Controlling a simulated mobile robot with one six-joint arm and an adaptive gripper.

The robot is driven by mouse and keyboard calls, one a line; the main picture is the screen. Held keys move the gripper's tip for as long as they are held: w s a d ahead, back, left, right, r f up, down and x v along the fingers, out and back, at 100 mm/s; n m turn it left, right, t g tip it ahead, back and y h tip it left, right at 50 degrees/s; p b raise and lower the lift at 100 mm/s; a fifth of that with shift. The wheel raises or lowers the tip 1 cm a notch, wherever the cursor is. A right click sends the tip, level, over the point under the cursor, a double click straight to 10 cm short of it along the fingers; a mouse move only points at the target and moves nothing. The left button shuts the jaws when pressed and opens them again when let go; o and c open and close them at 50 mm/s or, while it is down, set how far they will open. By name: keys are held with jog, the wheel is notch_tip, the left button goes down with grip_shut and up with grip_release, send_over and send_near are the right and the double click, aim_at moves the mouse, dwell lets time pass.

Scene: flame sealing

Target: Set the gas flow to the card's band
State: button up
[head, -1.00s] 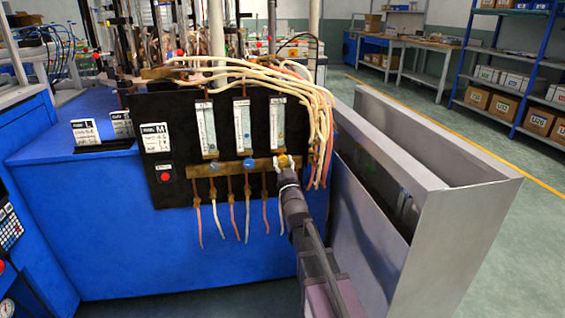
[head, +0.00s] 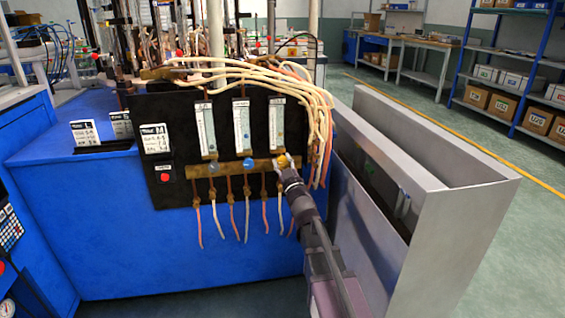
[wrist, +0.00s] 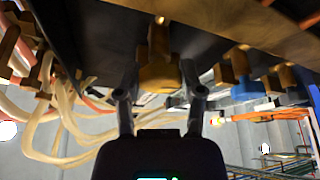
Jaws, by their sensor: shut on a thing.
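A black panel (head: 176,187) on the blue machine carries three flowmeter tubes. The right tube (head: 277,125) stands above a yellow knob (head: 283,161); a blue knob (head: 249,163) is under the middle tube. A white card (head: 155,138) is at the panel's upper left; its print is too small to read. My gripper (head: 290,161) is at the yellow knob. In the wrist view the yellow knob (wrist: 158,73) sits between my two fingers (wrist: 160,97), which are closed on its sides. The float levels are too small to tell.
Cream hoses (head: 318,110) loop over the panel's right side. A grey metal bin (head: 460,235) stands close to the right of my arm. A red button (head: 165,178) is at the panel's lower left. Thin tubes (head: 232,222) hang below the brass manifold (head: 222,170).

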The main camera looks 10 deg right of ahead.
jog(key=shift+w, duration=0.1)
jog(key=o, duration=1.2)
jog(key=shift+m+h, duration=0.3)
jog(key=shift+m, duration=0.6)
jog(key=shift+m+t+h+b, duration=0.3)
jog(key=shift+m+h, duration=0.7)
jog(key=shift+m, duration=0.8)
jog(key=shift+m+h, duration=0.4)
jog(key=shift+m, duration=0.3)
